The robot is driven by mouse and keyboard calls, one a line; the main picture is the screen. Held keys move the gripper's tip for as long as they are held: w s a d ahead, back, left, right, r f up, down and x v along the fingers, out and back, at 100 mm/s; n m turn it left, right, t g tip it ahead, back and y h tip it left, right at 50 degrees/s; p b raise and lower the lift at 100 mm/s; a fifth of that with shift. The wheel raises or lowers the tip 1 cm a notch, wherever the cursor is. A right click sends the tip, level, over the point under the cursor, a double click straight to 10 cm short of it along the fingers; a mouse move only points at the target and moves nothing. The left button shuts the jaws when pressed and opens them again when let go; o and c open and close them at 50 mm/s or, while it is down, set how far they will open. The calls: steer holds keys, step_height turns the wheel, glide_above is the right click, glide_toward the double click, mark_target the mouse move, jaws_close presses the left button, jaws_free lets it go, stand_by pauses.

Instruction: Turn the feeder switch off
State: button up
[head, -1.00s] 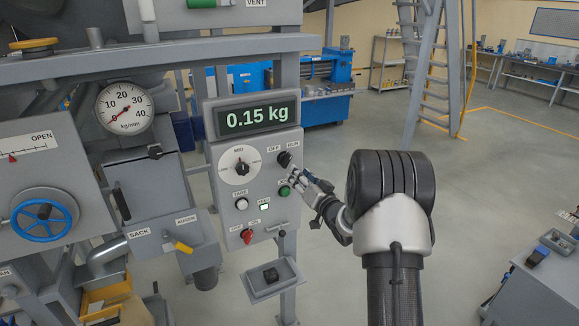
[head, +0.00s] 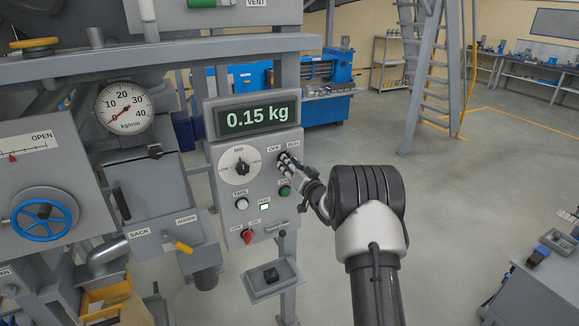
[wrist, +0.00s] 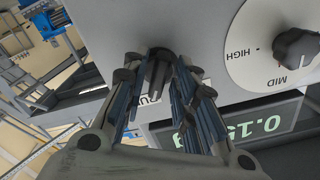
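A grey control panel (head: 215,170) carries a black rotary switch (head: 282,158) between the labels OFF and RUN, at its upper right under the display. My gripper (head: 289,165) is at this switch and partly hides it in the head view. In the wrist view the black switch (wrist: 159,66) shows between the fingertips of my gripper (wrist: 160,78), which stand open on either side of it with small gaps. The fingers hide most of its label, and I cannot tell its pointer direction. A separate red knob (head: 248,236) with OFF and ON labels sits lower on the panel.
The display (head: 257,117) reads 0.15 kg.

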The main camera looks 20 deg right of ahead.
jaws_close()
steer(key=shift+n+b, duration=0.3)
steer(key=shift+b, duration=0.2)
steer(key=shift+d+n+b, duration=0.15)
steer(key=shift+n+b, duration=2.65)
steer(key=shift+b, duration=0.2)
steer(key=shift+d+n+b, duration=0.1)
steer(key=shift+n+b, duration=2.7)
steer(key=shift+b, duration=0.2)
steer(key=shift+o, duration=1.4)
jaws_free()
